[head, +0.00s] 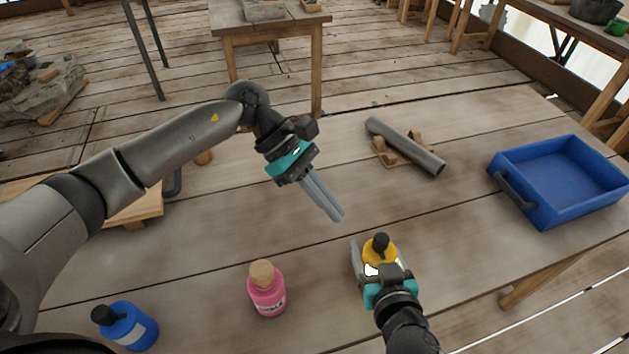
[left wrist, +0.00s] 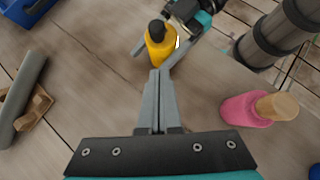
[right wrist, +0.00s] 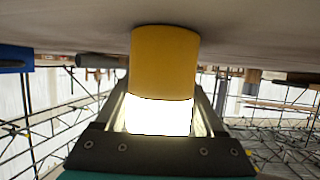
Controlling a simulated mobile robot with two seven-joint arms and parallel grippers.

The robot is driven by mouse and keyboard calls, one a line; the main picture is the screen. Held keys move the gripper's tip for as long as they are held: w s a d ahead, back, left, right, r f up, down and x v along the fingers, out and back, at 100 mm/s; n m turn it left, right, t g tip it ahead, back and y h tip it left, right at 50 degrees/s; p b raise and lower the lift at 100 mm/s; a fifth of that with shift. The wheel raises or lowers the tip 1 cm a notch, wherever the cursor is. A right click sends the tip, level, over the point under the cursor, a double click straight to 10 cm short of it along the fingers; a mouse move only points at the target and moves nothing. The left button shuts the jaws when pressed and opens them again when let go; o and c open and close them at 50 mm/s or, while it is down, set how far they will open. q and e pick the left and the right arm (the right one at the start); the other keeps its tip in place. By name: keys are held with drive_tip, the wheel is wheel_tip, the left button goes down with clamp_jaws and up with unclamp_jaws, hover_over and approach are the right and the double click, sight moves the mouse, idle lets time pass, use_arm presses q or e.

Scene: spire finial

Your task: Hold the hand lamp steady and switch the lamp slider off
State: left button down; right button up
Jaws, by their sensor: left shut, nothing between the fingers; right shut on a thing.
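The hand lamp (head: 380,249) is yellow with a black knob on top and stands on the table at the front. Its yellow body and a bright white band show in the right wrist view (right wrist: 163,62). My right gripper (head: 377,262) is shut on it from the near side, a finger on each side. My left gripper (head: 341,217) is shut and empty, above the table and beyond the lamp to its left. In the left wrist view its fingertips (left wrist: 155,73) point toward the yellow body (left wrist: 160,50), apparently apart from it. I cannot make out the slider.
A pink bottle (head: 267,290) and a blue bottle (head: 130,326) stand to the left. A grey pipe (head: 405,146) rests on wooden blocks (head: 385,152) farther back. A blue tray (head: 545,205) is at the right. Bare table lies between the pipe and the lamp.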

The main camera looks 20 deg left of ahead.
use_arm(q)
drive_tip(key=d, duration=0.1)
drive_tip(key=d+f, duration=0.1)
drive_tip(key=s+d, duration=0.1)
drive_tip(key=d, duration=0.1)
drive_tip(key=shift+f, duration=0.15)
drive_tip(key=shift+d, duration=0.65)
drive_tip(key=shift+s, duration=0.1)
drive_tip(key=shift+s+d, duration=0.65)
drive_tip(key=shift+s, duration=0.35)
drive_tip(key=shift+a, duration=0.1)
drive_tip(key=shift+w+a, duration=0.15)
drive_tip(key=shift+a, duration=0.15)
approach(373, 242)
drive_tip(key=a+r, duration=0.2)
drive_tip(key=a, duration=0.3)
drive_tip(key=shift+a, duration=0.35)
